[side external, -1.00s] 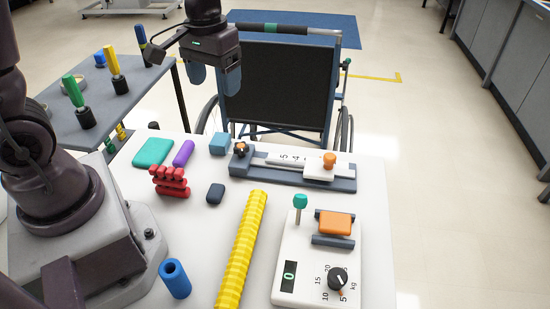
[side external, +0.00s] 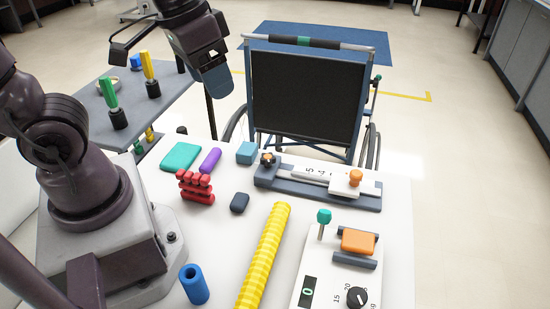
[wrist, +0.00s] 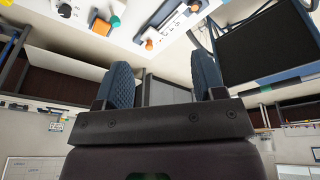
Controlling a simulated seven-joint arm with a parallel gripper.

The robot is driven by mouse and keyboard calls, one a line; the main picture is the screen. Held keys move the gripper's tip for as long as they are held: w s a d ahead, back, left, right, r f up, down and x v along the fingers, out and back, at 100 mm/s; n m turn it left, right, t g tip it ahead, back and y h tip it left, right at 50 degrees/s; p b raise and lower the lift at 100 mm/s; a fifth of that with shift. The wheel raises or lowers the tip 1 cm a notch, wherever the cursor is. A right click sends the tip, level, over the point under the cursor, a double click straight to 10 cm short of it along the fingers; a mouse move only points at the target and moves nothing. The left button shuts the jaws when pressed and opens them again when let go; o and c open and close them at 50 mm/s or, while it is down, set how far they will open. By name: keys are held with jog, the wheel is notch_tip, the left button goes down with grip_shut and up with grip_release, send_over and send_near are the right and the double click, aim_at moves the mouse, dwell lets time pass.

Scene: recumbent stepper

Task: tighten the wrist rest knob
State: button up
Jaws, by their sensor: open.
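A long dark blue-grey rail (side external: 300,190) with a white numbered strip lies on the white table. A black lobed knob (side external: 267,159) with some orange stands at its left end. An orange knob (side external: 355,177) tops a white slider (side external: 344,188) at its right end; this orange knob also shows in the wrist view (wrist: 149,45). I cannot tell which is the wrist rest knob. My gripper (side external: 216,79) hangs tilted, up and left of the rail, apart from it. Its blue fingers (wrist: 164,80) are open and empty in the wrist view.
A wheelchair (side external: 307,95) stands behind the table. A scale box (side external: 325,265) with a teal knob and orange block is at front right. A yellow ribbed bar (side external: 264,255), red hand grip (side external: 195,187) and small blocks occupy the table. A grey side table (side external: 125,95) is at left.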

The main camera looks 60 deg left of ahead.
jog(key=w+a+f+n+g, duration=0.4)
jog(key=w+f+n, duration=0.5)
jog(key=f+n, duration=0.15)
jog(key=n+t, duration=0.1)
jog(key=n, duration=0.9)
send_near(268, 157)
jog(key=shift+y, duration=0.3)
jog(key=f, duration=0.9)
jog(key=shift+d+f, duration=0.25)
jog(key=shift+f, duration=0.05)
jog(key=c, duration=0.9)
